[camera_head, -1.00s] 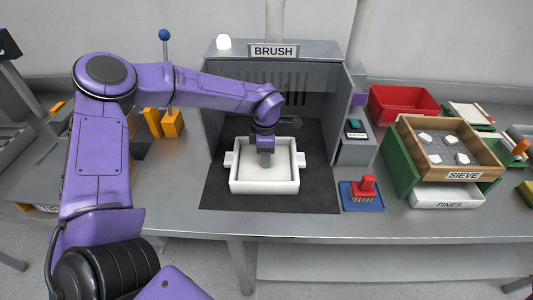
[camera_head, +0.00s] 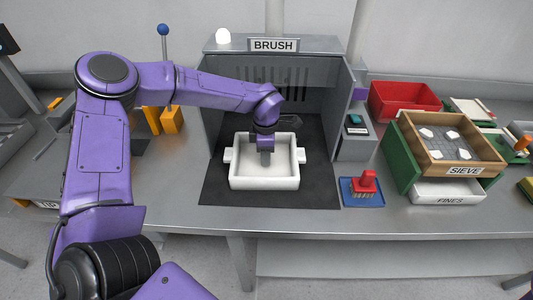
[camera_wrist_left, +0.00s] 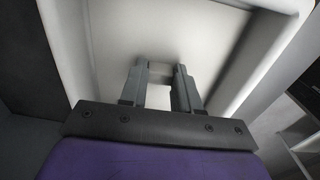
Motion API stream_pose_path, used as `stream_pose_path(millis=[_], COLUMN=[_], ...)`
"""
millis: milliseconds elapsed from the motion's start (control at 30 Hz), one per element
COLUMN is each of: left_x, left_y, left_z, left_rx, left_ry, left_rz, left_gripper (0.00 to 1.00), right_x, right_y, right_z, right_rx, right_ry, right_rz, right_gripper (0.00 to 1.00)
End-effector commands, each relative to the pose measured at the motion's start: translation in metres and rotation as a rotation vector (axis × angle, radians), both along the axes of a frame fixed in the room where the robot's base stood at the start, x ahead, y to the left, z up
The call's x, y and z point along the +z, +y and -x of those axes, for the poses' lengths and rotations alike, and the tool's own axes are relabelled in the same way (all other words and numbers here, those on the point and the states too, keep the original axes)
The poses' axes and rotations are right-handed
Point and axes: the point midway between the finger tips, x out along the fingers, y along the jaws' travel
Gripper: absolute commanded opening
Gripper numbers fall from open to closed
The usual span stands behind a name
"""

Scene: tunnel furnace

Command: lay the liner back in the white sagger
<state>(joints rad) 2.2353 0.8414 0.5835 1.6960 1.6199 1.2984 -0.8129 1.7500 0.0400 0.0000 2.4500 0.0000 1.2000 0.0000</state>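The white sagger (camera_head: 265,184) stands on a dark mat in the open booth marked BRUSH, with a lug on each side. My left gripper (camera_head: 266,158) points down into it from above. In the left wrist view the gripper (camera_wrist_left: 160,76) has its fingers a little apart, with a small pale block, seemingly a grip on the liner, between the tips. The liner (camera_wrist_left: 125,40) appears as a flat pale sheet inside the sagger walls; its edges are hard to tell from the sagger floor.
The booth walls stand close on both sides of the sagger. To the right are a red brush (camera_head: 366,183) on a blue tray, a wooden sieve (camera_head: 463,170) with pale pieces, a white fines drawer (camera_head: 448,192) and a red bin (camera_head: 403,98). Orange blocks (camera_head: 171,120) stand left of the booth.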

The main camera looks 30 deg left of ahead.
Motion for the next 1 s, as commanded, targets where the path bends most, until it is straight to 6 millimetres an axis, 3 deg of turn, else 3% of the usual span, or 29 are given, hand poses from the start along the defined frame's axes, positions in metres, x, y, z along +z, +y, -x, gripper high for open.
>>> stream_pose_path(millis=[33, 67, 100, 433, 800, 1000], left_x=[0.0, 0.0, 0.0, 0.006, 0.086, 0.105], left_y=[0.0, 0.0, 0.0, 0.0, 0.0, 0.0], left_z=[0.0, 0.0, 0.0, -0.001, -0.002, -0.001], left_rx=[0.0, 0.0, 0.0, -0.001, 0.0, -0.001], left_ry=[0.0, 0.0, 0.0, -0.002, -0.004, -0.001], left_rz=[0.0, 0.0, 0.0, 0.0, 0.0, -0.001], left_gripper=[0.47, 0.57, 0.61, 0.61, 0.61, 0.61], right_x=[0.0, 0.0, 0.0, -0.001, -0.013, -0.014], right_y=[0.0, 0.0, 0.0, 0.0, 0.0, 0.0], right_z=[0.0, 0.0, 0.0, 0.0, 0.0, 0.0], right_rx=[0.0, 0.0, 0.0, 0.0, 0.0, 0.0], right_ry=[0.0, 0.0, 0.0, 0.0, 0.0, 0.0], right_rz=[0.0, 0.0, 0.0, 0.0, 0.0, 0.0], right_gripper=[0.43, 0.43, 0.43, 0.43, 0.43, 0.43])
